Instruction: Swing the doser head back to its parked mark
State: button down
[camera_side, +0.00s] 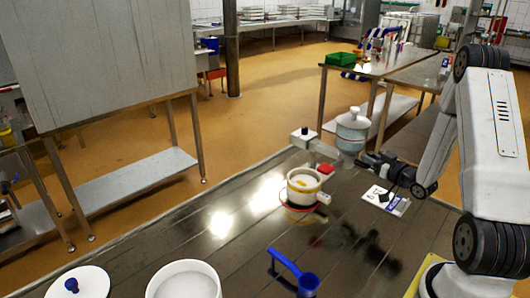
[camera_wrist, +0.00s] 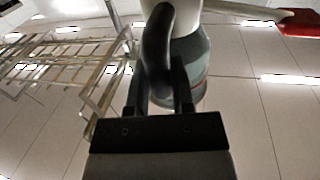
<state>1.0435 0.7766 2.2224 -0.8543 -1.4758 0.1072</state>
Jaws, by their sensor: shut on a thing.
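The doser head (camera_side: 352,130) is a pale grey pot with a lid and knob, at the back edge of the dark table in the side view. A pale arm with a red part (camera_side: 322,150) reaches left from it; the red tip (camera_wrist: 300,22) also shows in the wrist view. My gripper (camera_side: 368,160) is beside the doser's lower right side. In the wrist view my gripper (camera_wrist: 160,95) is shut on a dark curved handle (camera_wrist: 157,50), with the grey-green doser body (camera_wrist: 192,62) behind it. I cannot make out the parked mark for certain.
A cream mould (camera_side: 303,190) with a red ring around its base stands left of and below the doser. A white card (camera_side: 386,200) lies to its right. A blue part (camera_side: 295,272), a white tub (camera_side: 185,282) and a blue-knobbed lid (camera_side: 85,284) stand in front. The table's left middle is clear.

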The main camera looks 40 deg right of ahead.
jog(key=shift+d, duration=0.3)
jog(key=c, duration=0.5)
grip_release()
jog(key=shift+a, duration=0.2)
